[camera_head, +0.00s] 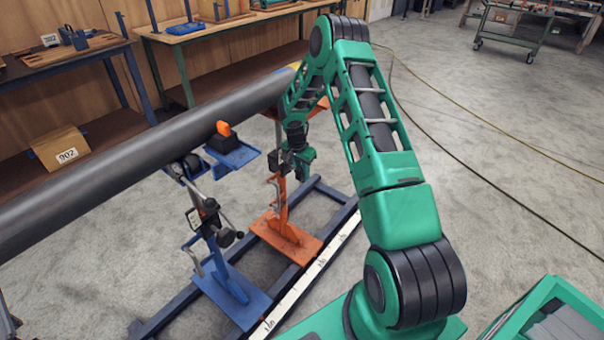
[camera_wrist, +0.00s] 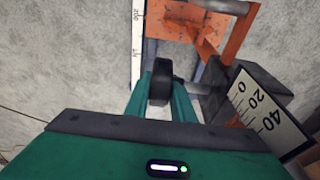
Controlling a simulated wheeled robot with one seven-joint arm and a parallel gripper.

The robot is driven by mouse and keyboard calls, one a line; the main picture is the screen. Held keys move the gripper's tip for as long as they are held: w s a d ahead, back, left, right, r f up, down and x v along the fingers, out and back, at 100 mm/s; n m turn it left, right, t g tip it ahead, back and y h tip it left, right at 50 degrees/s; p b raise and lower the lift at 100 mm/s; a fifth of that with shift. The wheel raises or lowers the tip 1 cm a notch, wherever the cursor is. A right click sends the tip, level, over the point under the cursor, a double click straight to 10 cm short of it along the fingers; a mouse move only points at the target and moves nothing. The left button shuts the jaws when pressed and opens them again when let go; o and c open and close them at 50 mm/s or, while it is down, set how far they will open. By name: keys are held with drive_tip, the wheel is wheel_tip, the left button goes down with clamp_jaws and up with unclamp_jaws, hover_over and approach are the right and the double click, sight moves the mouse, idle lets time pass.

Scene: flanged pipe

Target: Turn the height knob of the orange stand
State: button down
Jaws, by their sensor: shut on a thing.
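The orange stand (camera_head: 282,210) stands on the rail frame under the far part of the pipe, and its orange base (camera_wrist: 180,22) shows at the top of the wrist view. Its black height knob (camera_wrist: 160,82) sits between the two green fingers of my gripper (camera_wrist: 161,98), which is shut on it. A grey shaft runs right from the knob to a dark block on the stand. A scale plate (camera_wrist: 268,120) marked 0, 20, 40 is right of the knob. In the head view my gripper (camera_head: 303,163) is beside the stand's upper part, and the knob is hidden there.
The dark pipe (camera_head: 150,150) runs across the left, close to my arm. The blue stand (camera_head: 222,262) with its own knob (camera_head: 227,238) is nearer. A blue bracket with an orange piece (camera_head: 223,128) is by the pipe. A green crate (camera_head: 548,315) is at lower right. Floor on the right is mostly clear.

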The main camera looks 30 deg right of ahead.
drive_tip(key=shift+w+a+g+y, duration=0.15)
drive_tip(key=shift+g+y, duration=0.25)
drive_tip(key=shift+y, duration=0.9)
drive_tip(key=shift+w, duration=0.1)
drive_tip(key=c, duration=1.5)
unclamp_jaws()
drive_tip(key=r, duration=0.6)
drive_tip(key=shift+d+r, duration=0.2)
drive_tip(key=shift+r, duration=0.2)
drive_tip(key=shift+d+r, duration=0.15)
drive_tip(key=shift+r, duration=0.45)
